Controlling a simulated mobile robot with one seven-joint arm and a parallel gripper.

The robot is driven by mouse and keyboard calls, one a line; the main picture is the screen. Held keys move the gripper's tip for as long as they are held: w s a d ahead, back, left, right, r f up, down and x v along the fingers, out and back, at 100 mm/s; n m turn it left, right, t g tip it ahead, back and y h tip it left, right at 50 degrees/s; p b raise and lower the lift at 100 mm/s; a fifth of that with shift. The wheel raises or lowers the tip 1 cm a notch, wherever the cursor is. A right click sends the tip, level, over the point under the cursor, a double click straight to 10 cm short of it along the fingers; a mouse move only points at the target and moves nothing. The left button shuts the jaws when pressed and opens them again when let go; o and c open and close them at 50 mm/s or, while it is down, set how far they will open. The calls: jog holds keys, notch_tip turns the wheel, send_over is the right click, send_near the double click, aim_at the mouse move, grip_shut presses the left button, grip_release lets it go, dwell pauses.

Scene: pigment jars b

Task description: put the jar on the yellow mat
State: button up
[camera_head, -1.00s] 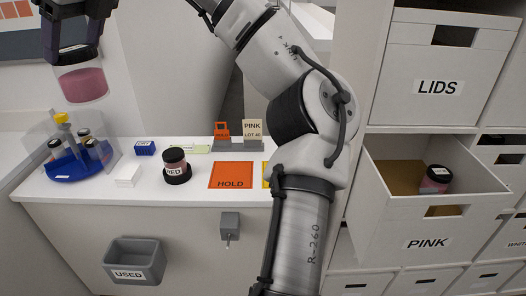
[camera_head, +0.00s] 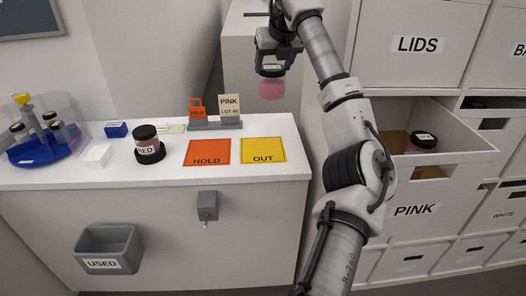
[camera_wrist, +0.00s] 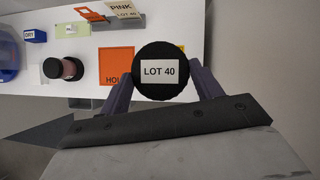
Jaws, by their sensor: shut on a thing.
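My gripper (camera_head: 274,66) is shut on a jar (camera_head: 271,90) with pink contents and holds it in the air, above and behind the right end of the counter in the head view. In the wrist view the jar's black lid (camera_wrist: 161,53) shows a label reading LOT 40, between the two fingers. The yellow mat (camera_head: 262,146), marked OUT, lies bare at the counter's right end.
An orange HOLD mat (camera_head: 206,148) lies left of the yellow one. A RED jar (camera_head: 148,152) stands further left. Sign holders with a PINK LOT 40 card (camera_head: 230,106) stand behind the mats. The open PINK drawer (camera_head: 440,190) at right holds another jar (camera_head: 423,141).

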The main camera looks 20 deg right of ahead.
notch_tip(320, 180, down, 20)
jog(key=p, duration=0.2)
jog(key=shift+d+p, duration=0.2)
jog(key=shift+p, duration=0.1)
jog(key=shift+f, duration=0.2)
jog(key=o, duration=1.4)
jog(key=b+v, duration=0.2)
jog(key=v, duration=1)
jog(key=shift+r+b, duration=0.15)
jog(key=shift+b, duration=0.15)
